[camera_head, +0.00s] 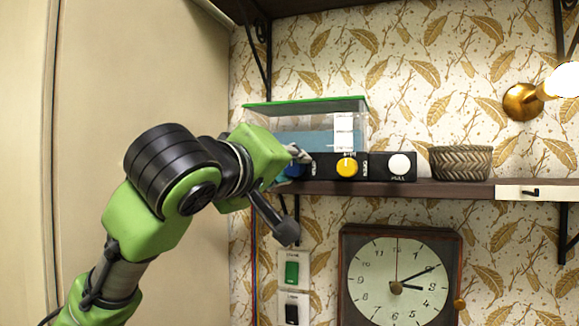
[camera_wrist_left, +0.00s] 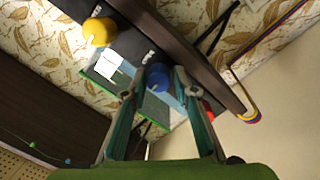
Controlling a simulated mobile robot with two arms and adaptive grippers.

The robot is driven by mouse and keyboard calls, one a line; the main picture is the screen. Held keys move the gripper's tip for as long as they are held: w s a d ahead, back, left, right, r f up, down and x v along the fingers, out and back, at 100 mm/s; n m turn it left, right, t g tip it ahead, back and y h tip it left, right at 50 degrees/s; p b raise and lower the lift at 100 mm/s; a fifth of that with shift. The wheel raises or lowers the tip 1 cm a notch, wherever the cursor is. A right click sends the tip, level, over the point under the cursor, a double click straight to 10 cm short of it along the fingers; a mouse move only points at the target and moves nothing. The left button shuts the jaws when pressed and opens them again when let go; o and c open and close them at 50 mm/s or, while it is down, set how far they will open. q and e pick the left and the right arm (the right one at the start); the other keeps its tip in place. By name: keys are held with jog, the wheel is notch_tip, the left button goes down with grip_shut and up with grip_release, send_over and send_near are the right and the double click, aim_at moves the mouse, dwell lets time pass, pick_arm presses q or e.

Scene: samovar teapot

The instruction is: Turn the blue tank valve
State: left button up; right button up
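A clear tank (camera_head: 290,130) with a green lid and bluish water stands on the shelf. A black panel at its front carries a blue valve knob (camera_head: 296,169), mostly hidden behind my left gripper (camera_head: 301,156) in the head view. In the left wrist view the blue knob (camera_wrist_left: 159,77) shows between the two fingertips of my left gripper (camera_wrist_left: 162,72). The fingers are apart, one on each side of the knob; whether they touch it I cannot tell. My right gripper is not in view.
A yellow knob (camera_head: 347,167) and a white knob (camera_head: 400,164) sit to the right on the same panel. A woven basket (camera_head: 461,162) stands farther right on the shelf (camera_head: 440,189). A clock (camera_head: 400,280) and switches (camera_head: 292,272) are below.

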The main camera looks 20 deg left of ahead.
pick_arm(q)
grip_shut()
jog(key=shift+m, duration=0.3)
jog(key=m, duration=0.3)
jog(key=shift+d+m, duration=0.1)
jog(key=shift+m, duration=0.2)
jog(key=m, duration=0.3)
jog(key=shift+r+m+g, duration=0.1)
jog(key=shift+m+g, duration=0.2)
jog(key=m, duration=0.5)
jog(key=shift+y+p, duration=0.3)
jog(key=shift+d+m+y, duration=0.1)
jog(key=shift+m+y, duration=0.2)
jog(key=shift+m, duration=1.8)
jog(key=shift+p, duration=0.3)
